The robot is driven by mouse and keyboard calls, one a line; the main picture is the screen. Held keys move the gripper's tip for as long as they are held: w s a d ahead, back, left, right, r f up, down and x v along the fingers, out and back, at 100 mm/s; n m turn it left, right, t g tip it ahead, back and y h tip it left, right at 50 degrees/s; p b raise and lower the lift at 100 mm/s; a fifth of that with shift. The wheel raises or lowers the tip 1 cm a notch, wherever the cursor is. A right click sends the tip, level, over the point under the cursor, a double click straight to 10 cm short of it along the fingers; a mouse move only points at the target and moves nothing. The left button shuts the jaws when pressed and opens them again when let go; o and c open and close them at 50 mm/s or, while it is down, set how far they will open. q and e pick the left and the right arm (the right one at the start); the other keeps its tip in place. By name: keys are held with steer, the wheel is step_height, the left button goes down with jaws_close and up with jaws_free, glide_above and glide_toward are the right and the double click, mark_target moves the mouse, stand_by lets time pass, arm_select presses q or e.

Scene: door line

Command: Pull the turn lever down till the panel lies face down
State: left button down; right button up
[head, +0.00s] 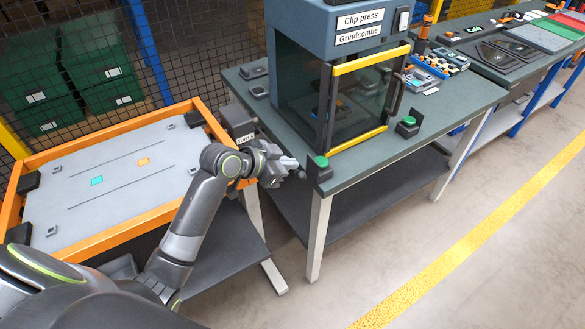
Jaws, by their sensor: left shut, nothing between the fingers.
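The panel (118,200) is a light grey board lying flat in an orange frame (95,255) at the left. Its upper side shows a teal square, an orange square, two thin dark lines and small corner pieces. A dark grey box (236,120) stands at the frame's right end, with a small, partly covered label that seems to read "Turn". My left gripper (292,165) is just in front of this box, shut and empty, pointing right. I cannot make out the turn lever clearly; my gripper and wrist cover that area. My right gripper is not in view.
A clip press (345,25) with a glass guard and yellow bars stands on the dark bench (440,100) to the right. Green buttons (407,122) sit on the bench's near edge, close to my left gripper. Mesh fencing and green crates (110,90) are behind. The floor at right is clear.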

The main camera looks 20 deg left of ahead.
mark_target(298, 181)
arm_select(q)
steer(key=f, duration=0.1)
steer(key=w+f, duration=0.1)
steer(key=f, duration=0.1)
steer(key=f+p, duration=0.1)
steer(key=shift+w+d+f, duration=0.3)
steer(key=shift+w, duration=0.05)
steer(key=f+b, duration=0.2)
steer(key=f, duration=0.1)
steer(key=shift+s+d+m+t+b, duration=0.15)
steer(key=shift+s+m+t+b, duration=0.15)
steer(key=shift+s+b, duration=0.1)
steer(key=shift+r, duration=0.1)
